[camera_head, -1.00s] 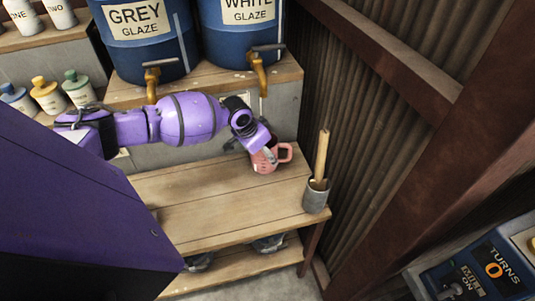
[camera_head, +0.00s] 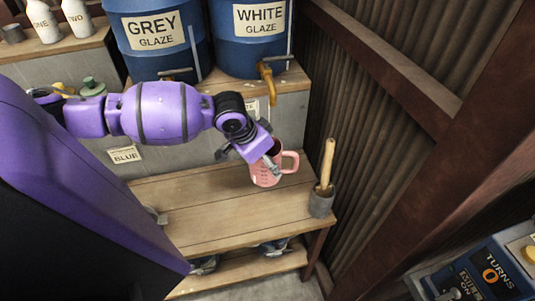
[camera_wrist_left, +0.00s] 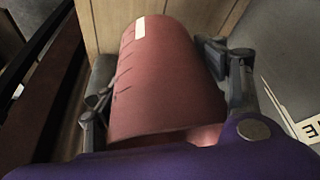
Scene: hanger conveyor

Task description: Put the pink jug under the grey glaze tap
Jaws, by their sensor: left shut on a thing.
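The pink jug (camera_head: 264,178) is upright near the right end of the wooden bench, in front of the white glaze tap; its handle points right. My left gripper (camera_head: 265,161) is shut on the jug. In the left wrist view the jug (camera_wrist_left: 165,85) lies between the two fingers. I cannot tell for sure whether its base is clear of the bench. The grey glaze tap (camera_head: 176,72) is under the blue grey-glaze drum (camera_head: 160,55), left of the jug; my left arm hides its lower part. My right gripper is not in view.
The white glaze drum (camera_head: 250,45) and its tap (camera_head: 267,78) are behind the jug. A grey pot with a wooden handle (camera_head: 321,203) stands at the bench's right end. A corrugated wall (camera_head: 370,130) bounds the right.

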